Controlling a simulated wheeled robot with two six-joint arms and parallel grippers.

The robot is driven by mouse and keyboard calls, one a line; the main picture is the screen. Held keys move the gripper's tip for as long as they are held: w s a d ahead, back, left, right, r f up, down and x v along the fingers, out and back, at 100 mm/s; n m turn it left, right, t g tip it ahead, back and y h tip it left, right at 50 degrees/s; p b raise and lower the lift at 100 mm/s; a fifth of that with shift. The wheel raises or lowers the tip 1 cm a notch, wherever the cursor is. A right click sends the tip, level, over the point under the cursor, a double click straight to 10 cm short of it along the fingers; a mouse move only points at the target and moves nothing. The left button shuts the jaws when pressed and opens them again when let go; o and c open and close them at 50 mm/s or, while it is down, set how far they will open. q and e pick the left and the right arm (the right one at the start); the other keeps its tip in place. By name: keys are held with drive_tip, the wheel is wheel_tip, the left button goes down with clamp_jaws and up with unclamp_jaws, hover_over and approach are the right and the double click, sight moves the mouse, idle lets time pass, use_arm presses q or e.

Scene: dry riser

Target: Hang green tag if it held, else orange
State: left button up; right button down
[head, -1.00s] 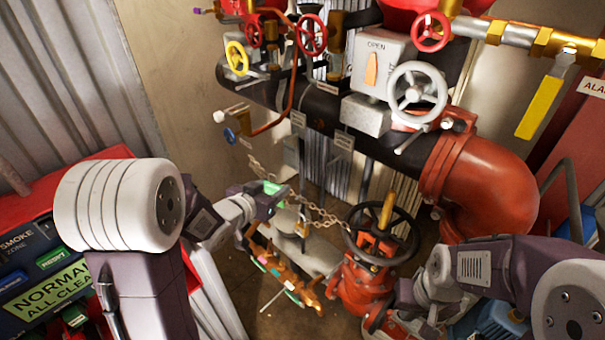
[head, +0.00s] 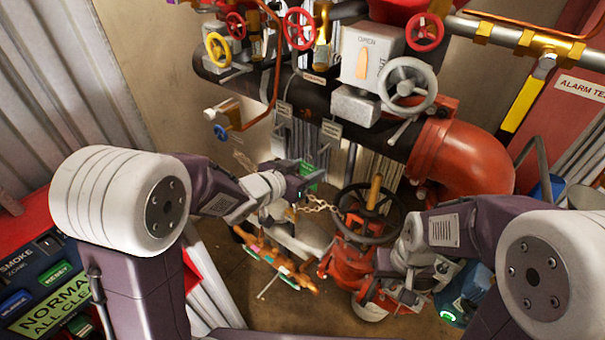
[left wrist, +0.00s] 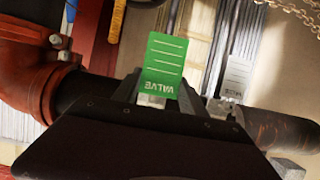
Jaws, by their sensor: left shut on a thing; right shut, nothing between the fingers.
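My left gripper (head: 300,179) is shut on a green tag (head: 310,173) in the middle of the head view, in front of the area below the black pipe. In the left wrist view the green tag (left wrist: 165,66) stands up from the fingers, with white lines and the word VALVE upside down. My right gripper (head: 402,292) is shut and empty, low beside the red valve (head: 350,262) with its black handwheel (head: 372,228). An orange rack (head: 278,264) with several small coloured pieces is below my left gripper; I cannot single out an orange tag.
The black pipe (head: 240,86) runs above, with pale grey tags (head: 331,130) hanging from it. A chain (head: 320,206) spans between my left gripper's area and the red valve. A large red elbow pipe (head: 465,160) is at the right. A control panel (head: 50,285) is at lower left.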

use_arm(q)
drive_tip(key=shift+w+d, duration=0.5)
drive_tip(key=shift+d, duration=0.05)
drive_tip(key=shift+r+b+x, duration=0.15)
drive_tip(key=shift+b+x, duration=0.05)
drive_tip(key=shift+x, duration=1.05)
drive_tip(key=shift+r+b+x, duration=0.15)
drive_tip(key=shift+x, duration=1.05)
drive_tip(key=shift+w, duration=0.15)
drive_tip(key=o, duration=1.4)
